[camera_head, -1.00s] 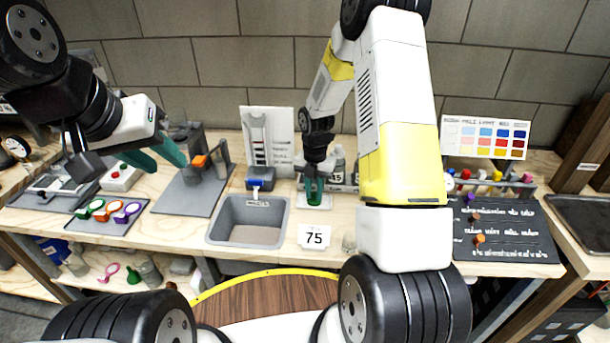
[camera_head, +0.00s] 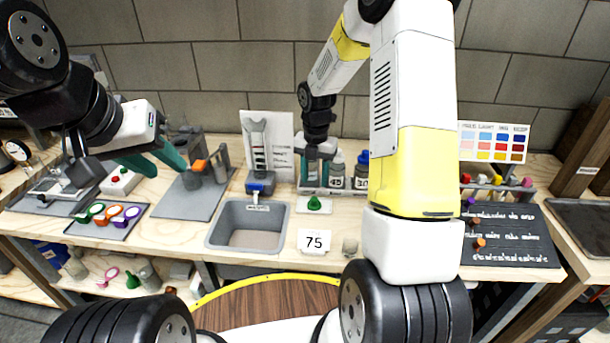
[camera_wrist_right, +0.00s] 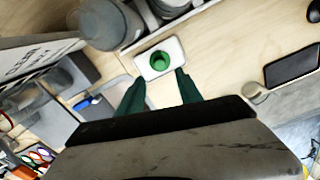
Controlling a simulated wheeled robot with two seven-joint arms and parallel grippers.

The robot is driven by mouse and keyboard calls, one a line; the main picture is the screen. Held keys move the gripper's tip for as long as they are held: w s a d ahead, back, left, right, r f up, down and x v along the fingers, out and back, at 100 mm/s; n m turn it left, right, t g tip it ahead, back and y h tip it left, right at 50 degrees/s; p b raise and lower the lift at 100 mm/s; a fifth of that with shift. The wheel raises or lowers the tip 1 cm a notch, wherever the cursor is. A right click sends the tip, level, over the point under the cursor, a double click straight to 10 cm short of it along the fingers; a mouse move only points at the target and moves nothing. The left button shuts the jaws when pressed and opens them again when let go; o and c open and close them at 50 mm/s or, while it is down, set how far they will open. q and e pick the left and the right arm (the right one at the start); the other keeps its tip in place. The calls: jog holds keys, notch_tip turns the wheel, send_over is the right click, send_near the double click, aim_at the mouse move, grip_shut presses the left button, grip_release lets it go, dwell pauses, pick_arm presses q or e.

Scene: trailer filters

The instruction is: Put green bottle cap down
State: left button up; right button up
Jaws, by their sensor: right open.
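The green bottle cap (camera_head: 314,203) sits on a small white pad (camera_head: 301,208) on the wooden bench, to the right of the grey sink-like bin. In the right wrist view the cap (camera_wrist_right: 160,60) lies on the white pad (camera_wrist_right: 176,49), beyond and between the spread fingertips. My right gripper (camera_head: 314,180) is open and empty above and behind the cap, apart from it; its green fingers also show in the right wrist view (camera_wrist_right: 158,88). My left gripper (camera_head: 165,160) hangs at the left over the bench near a grey plate, its green fingers apart and nothing visible between them.
A grey bin (camera_head: 212,238) stands left of the pad. A "75" card (camera_head: 314,241) stands in front of it. Several bottles (camera_head: 338,170) stand behind, near my right gripper. A dark board (camera_head: 520,240) lies at the right. A tray with coloured rings (camera_head: 85,228) lies at the left.

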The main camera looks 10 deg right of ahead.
jog(key=s+r+m+t, duration=0.1)
jog(key=s+r+m, duration=0.45)
jog(key=r, duration=0.35)
jog(key=s+r+m+t, duration=0.2)
jog(key=s+r+m, duration=0.2)
jog(key=r+m, duration=0.45)
jog(key=s+a+r+m+t+y, duration=0.1)
jog(key=s+r+m, duration=0.2)
jog(key=s+m, duration=0.4)
jog(key=s+a+r+m+t+y, duration=0.1)
jog(key=s+r+m+t, duration=0.1)
jog(key=s+r+m, duration=0.2)
jog(key=s+m, duration=0.3)
jog(key=m, duration=0.1)
jog(key=shift+s+r, duration=0.2)
jog(key=shift+s, duration=0.1)
